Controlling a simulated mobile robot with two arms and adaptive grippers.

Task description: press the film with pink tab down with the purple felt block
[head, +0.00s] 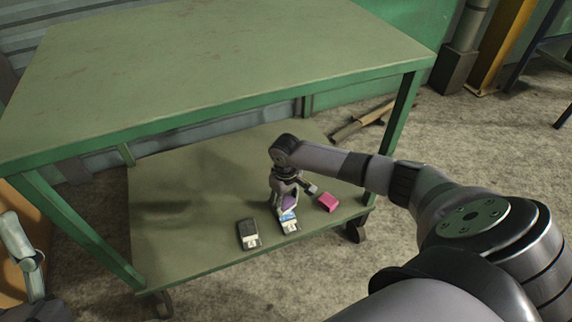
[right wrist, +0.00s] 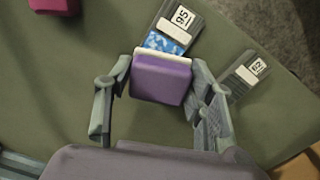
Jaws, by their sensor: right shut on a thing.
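My right gripper (head: 287,199) is shut on the purple felt block (right wrist: 162,82), which has a pale layer along its far edge. The purple block also shows in the head view (head: 289,203). It is at the near end of a dark device labelled 95 (right wrist: 190,20), overlapping a blue patterned film (right wrist: 162,43) on it. I cannot tell whether block and film touch. No pink tab can be made out; part of the film is hidden behind the block. Part of my left gripper (head: 22,245) shows at the left edge; its opening cannot be judged.
A second dark device (head: 249,234) lies beside the first on the lower shelf (head: 190,250) of a green cart. A magenta block (head: 327,202) lies to the right. The upper shelf (head: 220,60) overhangs the back. The lower shelf's left part is clear.

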